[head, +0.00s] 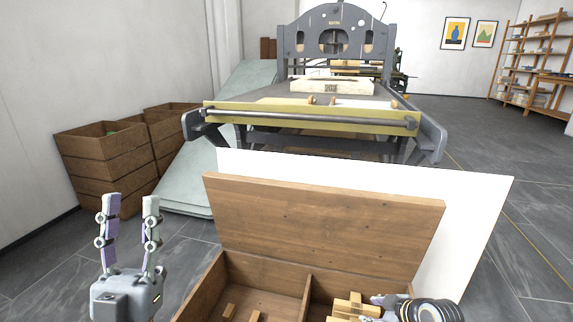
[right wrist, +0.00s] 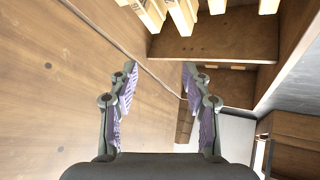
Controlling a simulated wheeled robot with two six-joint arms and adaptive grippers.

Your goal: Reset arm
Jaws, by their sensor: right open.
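My left gripper (head: 131,200) is upright at the lower left of the head view. Its two fingers are apart and nothing is between them. My right gripper (head: 376,300) reaches in at the lower right, over the right compartment of an open wooden box (head: 322,225). In the right wrist view its fingers (right wrist: 160,70) are spread, with nothing held between them. Light wooden blocks (head: 350,305) lie in the right compartment beside the right gripper's tips; several also show in the right wrist view (right wrist: 182,14). How close they are to the fingers is unclear.
The box's left compartment holds small wooden pieces (head: 229,311). A white board (head: 470,215) stands behind the box. A large press (head: 330,130) fills the back. Wooden crates (head: 105,160) and greenish slabs (head: 190,175) stand at left. Grey floor is clear at right.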

